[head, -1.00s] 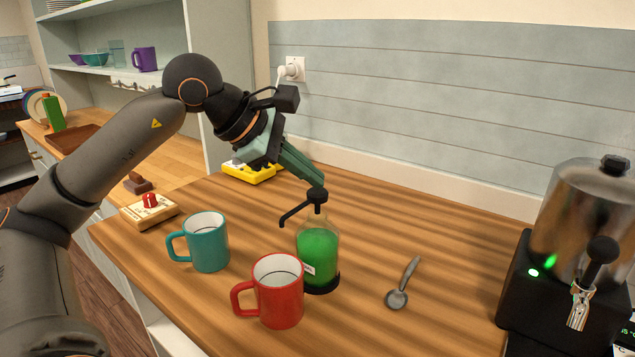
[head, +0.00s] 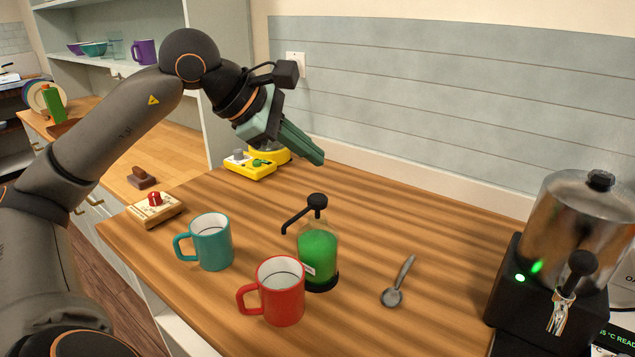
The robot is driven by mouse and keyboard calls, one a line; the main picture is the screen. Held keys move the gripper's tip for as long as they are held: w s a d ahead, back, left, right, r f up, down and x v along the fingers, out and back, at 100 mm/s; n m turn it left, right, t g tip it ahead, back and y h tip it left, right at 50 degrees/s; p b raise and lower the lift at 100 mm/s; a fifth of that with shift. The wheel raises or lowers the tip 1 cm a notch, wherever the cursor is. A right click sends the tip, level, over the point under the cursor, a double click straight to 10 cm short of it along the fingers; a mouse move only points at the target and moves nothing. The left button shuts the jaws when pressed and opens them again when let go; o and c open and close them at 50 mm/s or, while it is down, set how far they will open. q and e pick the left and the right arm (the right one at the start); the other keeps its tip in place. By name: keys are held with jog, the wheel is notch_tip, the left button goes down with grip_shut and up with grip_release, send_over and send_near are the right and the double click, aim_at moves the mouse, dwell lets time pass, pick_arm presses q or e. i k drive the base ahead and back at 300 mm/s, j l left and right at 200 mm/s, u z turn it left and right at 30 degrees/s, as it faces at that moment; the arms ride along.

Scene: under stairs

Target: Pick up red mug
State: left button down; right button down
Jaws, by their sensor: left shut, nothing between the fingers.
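The red mug (head: 281,296) stands upright near the front edge of the wooden counter, its handle to the left. A green soap bottle with a black pump (head: 318,252) stands right behind it and is partly hidden by it. A teal mug (head: 211,243) stands to the left of the red mug. My left gripper (head: 316,158) is shut and empty, held above the counter behind the pump bottle and well away from the red mug. My right gripper is out of view.
A spoon (head: 397,284) lies right of the bottle. A black-based metal dispenser (head: 553,270) stands at the right. A wooden box with a red knob (head: 155,208) and a yellow device (head: 251,166) sit at the left and back. The wall (head: 450,110) closes off the back.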

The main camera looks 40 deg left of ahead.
aim_at(280, 284)
jog(key=k+j, duration=0.25)
jog(key=k, duration=0.2)
jog(key=k+j, duration=0.2)
jog(key=k, duration=0.3)
